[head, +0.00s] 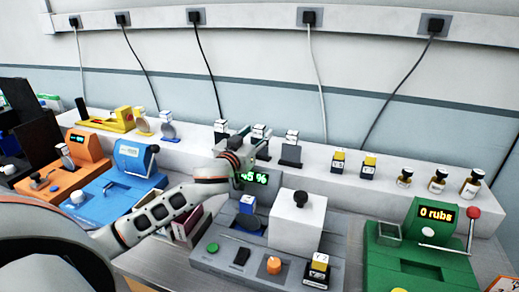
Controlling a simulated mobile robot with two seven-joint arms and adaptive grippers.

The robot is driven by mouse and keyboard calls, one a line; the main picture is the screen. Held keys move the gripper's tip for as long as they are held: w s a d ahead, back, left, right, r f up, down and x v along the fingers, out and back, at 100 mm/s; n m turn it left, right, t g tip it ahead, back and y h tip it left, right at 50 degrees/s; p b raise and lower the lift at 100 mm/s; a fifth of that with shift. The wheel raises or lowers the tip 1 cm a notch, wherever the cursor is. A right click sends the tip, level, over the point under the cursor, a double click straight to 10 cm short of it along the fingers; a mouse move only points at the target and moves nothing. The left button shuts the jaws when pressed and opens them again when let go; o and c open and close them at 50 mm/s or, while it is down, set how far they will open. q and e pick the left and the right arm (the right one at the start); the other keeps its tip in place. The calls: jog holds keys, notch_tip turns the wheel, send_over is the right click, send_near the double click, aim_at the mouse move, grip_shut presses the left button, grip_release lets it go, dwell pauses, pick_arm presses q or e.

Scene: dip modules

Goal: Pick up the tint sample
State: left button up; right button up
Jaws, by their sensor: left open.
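I cannot tell for certain which item is the tint sample. Small candidates stand on the white ledge: white-topped blocks on dark stands (291,150), yellow-topped dark blocks (369,166) and amber bottles with black caps (437,181). My left gripper (238,146) is at the ledge's front, just above the grey machine's green "45 %" display (262,178). It is open, small in view, and close in the picture to the white-topped blocks. Whether it touches one cannot be told. The gripper partly covers that stretch of ledge. My right gripper is out of view.
The grey machine (210,262) carries a white box with a black knob (296,217) and a yellow-topped block (318,266). A green "0 rubs" machine (432,222) stands right; blue (128,168) and orange (86,148) machines stand left. Cables hang behind the ledge.

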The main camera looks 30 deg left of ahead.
pick_arm(q)
jog(key=shift+w, duration=0.15)
grip_shut()
jog(key=shift+r, duration=0.2)
